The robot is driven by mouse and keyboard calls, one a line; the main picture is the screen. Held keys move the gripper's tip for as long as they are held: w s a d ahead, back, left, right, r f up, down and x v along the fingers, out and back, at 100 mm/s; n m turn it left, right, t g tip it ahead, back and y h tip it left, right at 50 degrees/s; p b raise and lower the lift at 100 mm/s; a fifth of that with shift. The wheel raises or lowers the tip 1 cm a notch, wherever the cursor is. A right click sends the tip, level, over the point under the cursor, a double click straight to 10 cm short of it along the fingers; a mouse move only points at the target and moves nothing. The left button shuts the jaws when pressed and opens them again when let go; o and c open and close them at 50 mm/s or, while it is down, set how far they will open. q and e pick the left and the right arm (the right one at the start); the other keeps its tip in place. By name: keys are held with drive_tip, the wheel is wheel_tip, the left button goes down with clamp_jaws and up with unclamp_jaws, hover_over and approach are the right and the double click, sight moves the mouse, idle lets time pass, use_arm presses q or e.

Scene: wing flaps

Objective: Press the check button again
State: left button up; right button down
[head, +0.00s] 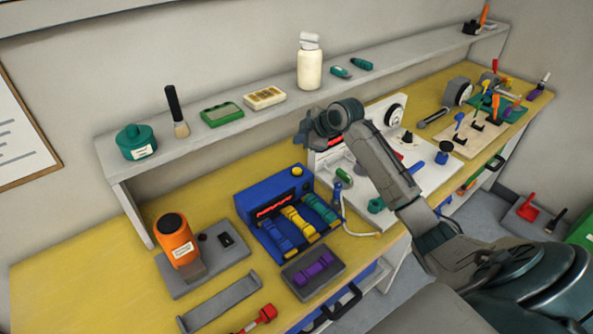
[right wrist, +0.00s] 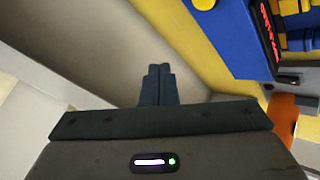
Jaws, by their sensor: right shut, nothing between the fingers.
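A blue box (head: 262,196) stands on the yellow bench, with a lit red display (head: 273,206) on its front. A round yellow-orange button (head: 297,170) sits on its top right; it is likely the check button. The box (right wrist: 238,35) and the button (right wrist: 204,4) also show at the upper right of the right wrist view. Blue, yellow and teal pieces (head: 296,221) lie in the box's front slots. My right gripper (head: 301,140) is shut and empty, above and behind the button and apart from it. My left gripper is not in view.
A purple piece (head: 314,268) lies on a grey tray before the box. An orange device (head: 175,240) stands on a grey base at left. A white panel (head: 436,178) is right of the box. A shelf (head: 226,128) with several items runs behind.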

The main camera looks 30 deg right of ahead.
drive_tip(key=f, duration=0.1)
drive_tip(key=b, duration=0.6)
hover_over(300, 171)
wheel_tip(300, 171, down, 6)
drive_tip(key=shift+r, duration=0.15)
drive_tip(key=shift+f, duration=0.9)
drive_tip(key=shift+f, duration=0.1)
idle(0.6)
drive_tip(key=shift+f, duration=0.3)
